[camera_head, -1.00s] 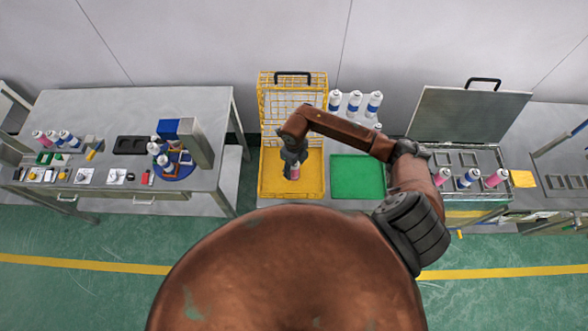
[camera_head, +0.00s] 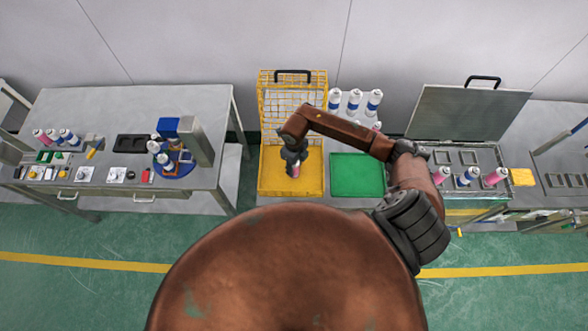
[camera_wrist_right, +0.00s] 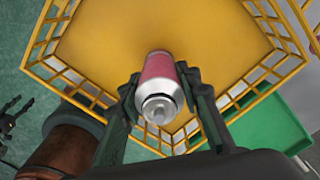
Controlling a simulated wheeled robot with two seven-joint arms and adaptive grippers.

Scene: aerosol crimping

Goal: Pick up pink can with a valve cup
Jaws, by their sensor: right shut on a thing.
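A pink can (camera_head: 295,170) with a silvery top is inside the yellow wire basket (camera_head: 263,180). In the right wrist view the pink can (camera_wrist_right: 158,70) stands between the two dark fingers, its metal top towards the camera. My right gripper (camera_head: 293,160) is shut on this can, and in the wrist view the fingers (camera_wrist_right: 158,100) touch it on both sides. Whether the can touches the basket floor I cannot tell. My left gripper does not show in the head view.
A green tray (camera_head: 357,175) lies right of the basket. White-and-blue cans (camera_head: 354,103) stand behind it. A grey box with a raised lid (camera_head: 465,112) holds cans at the right. The left table (camera_head: 100,110) carries several cans and small parts.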

